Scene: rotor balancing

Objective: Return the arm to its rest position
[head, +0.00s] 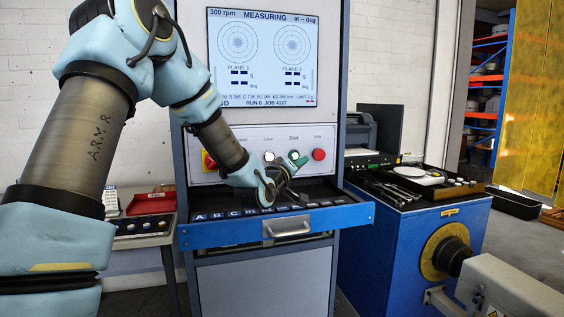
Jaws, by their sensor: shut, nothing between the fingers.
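My arm reaches from the left of the head view to the control cabinet. My gripper (292,165) is shut and empty, just in front of the button panel (240,143), close to the green button (294,155). I cannot tell whether the fingertips touch the button. The cabinet's screen (263,58) reads "MEASURING" and 300 rpm.
A white button (268,157), a red button (319,154) and a red-on-yellow stop knob (208,160) flank it. The blue bench (385,240) stands right with a tool tray. A small table with a red bin (152,203) stands left.

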